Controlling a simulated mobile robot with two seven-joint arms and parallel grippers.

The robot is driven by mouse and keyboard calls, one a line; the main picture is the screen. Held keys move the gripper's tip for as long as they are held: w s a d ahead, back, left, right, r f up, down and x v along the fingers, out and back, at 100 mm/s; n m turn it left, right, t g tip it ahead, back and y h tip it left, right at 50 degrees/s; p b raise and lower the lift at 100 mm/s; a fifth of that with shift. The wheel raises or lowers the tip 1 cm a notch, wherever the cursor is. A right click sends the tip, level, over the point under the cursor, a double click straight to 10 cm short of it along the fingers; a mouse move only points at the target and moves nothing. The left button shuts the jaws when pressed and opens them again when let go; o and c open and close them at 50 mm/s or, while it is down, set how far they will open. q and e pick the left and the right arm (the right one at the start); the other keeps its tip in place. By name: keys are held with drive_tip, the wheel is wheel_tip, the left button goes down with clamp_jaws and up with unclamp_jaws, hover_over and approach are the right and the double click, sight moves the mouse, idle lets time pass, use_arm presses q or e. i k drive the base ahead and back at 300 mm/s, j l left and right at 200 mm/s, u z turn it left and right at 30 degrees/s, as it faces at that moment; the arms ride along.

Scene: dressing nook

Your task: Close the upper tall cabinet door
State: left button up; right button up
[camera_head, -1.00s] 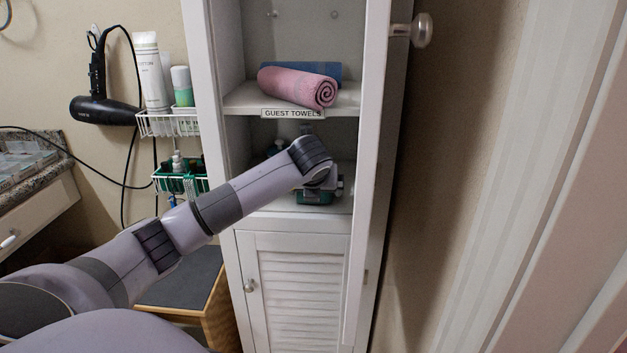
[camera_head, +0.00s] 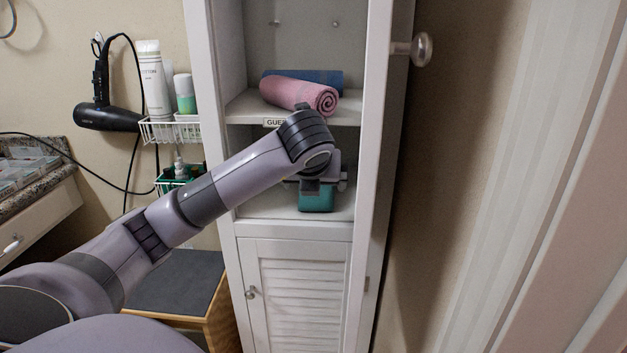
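The tall white cabinet (camera_head: 228,190) stands in the middle with its upper compartment open. Its upper door (camera_head: 385,150) is swung out toward me on the right and seen nearly edge-on, with a round metal knob (camera_head: 421,48) on its far right face. My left arm comes in from the left, and its wrist is in front of the open compartment. My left gripper (camera_head: 316,187) is low in the opening, right above or at a teal item (camera_head: 316,201) on the lower shelf. The fingers are mostly hidden, so I cannot tell whether they hold it. My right gripper is out of view.
A rolled pink towel (camera_head: 300,95) and a blue towel (camera_head: 325,80) lie on the upper shelf. The louvered lower door (camera_head: 295,290) is shut. A dark-topped wooden stool (camera_head: 185,280) stands left of the cabinet. A wall (camera_head: 470,150) is close on the right.

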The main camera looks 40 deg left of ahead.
sight(380, 47)
drive_tip(key=k, duration=1)
